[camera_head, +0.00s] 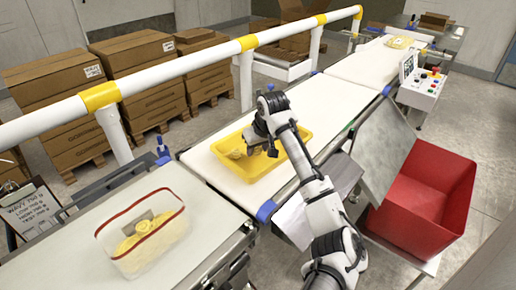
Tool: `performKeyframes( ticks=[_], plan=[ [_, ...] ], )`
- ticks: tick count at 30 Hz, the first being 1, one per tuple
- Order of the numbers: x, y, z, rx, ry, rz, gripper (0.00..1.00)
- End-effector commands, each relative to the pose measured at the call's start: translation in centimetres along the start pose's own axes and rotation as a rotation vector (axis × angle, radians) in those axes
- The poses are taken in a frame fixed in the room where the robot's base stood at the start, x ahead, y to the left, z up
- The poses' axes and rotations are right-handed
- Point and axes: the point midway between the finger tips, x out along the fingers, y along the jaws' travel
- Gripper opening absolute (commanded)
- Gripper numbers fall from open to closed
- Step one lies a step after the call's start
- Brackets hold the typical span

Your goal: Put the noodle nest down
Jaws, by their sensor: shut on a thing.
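My gripper (261,147) is over the yellow tray (292,137), its dark fingers pointing down. It is shut on a noodle nest, pale yellow and mostly hidden by the fingers; I cannot tell whether it touches the tray floor. Pale yellow noodle nest material (234,154) shows in the tray's left part, just left of the fingers. The tray sits on the white belt (330,100).
A clear bin with a red rim (128,212) holds yellow noodles and a grey piece on the near-left surface. A red bin (445,185) stands right of the belt beside a grey sloping plate (384,146). A white-and-yellow rail (170,70) runs behind. The belt beyond the tray is mostly clear.

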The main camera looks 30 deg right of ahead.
Motion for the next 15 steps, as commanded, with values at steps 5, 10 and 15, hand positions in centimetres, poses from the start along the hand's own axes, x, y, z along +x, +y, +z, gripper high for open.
performKeyframes(
  ticks=[5,10,15],
  plan=[
    [0.9,-0.03,0.36,-0.001,0.001,0.0,0.18],
    [0.95,-0.03,0.38,-0.001,0.001,0.0,0.18],
    [1.17,-0.03,0.48,0.0,0.0,0.0,0.47]
  ],
)
